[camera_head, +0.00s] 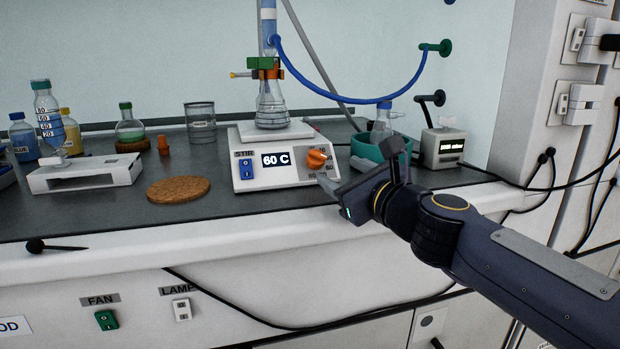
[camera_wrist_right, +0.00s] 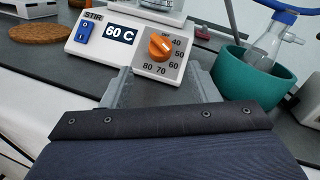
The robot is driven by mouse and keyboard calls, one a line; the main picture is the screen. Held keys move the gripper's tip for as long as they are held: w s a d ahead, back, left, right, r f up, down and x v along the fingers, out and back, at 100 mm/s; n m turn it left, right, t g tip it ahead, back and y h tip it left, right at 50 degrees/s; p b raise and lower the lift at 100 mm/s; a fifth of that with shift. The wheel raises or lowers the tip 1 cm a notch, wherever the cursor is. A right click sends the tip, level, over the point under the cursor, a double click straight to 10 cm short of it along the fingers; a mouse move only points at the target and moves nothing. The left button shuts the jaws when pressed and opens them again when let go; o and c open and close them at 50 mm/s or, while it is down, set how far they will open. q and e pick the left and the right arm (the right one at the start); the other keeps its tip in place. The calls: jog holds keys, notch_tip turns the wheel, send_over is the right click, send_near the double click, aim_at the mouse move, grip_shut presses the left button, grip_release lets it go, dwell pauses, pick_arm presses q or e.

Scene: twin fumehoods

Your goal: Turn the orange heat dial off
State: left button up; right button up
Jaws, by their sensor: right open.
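The orange heat dial (camera_head: 316,159) is on the front panel of the white hotplate stirrer (camera_head: 280,180), right of a display reading 60 C. In the right wrist view the orange dial (camera_wrist_right: 160,46) shows with numbers from 40 to 80 around its right and lower sides. My right gripper (camera_head: 335,184) is open just in front of the panel, below and right of the dial. In the right wrist view its fingers (camera_wrist_right: 157,88) point at the panel under the dial, apart from the dial. My left gripper is not in view.
A teal bowl (camera_head: 368,165) with a flask stands close right of the hotplate. A cork mat (camera_head: 178,189) lies left on the dark worktop, with bare worktop around it.

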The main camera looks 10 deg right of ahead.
aim_at(320, 159)
jog(key=x, duration=0.7)
jog(key=shift+w+a, duration=0.1)
jog(key=shift+w, duration=0.1)
jog(key=c, duration=1)
jog(key=shift+r, duration=0.1)
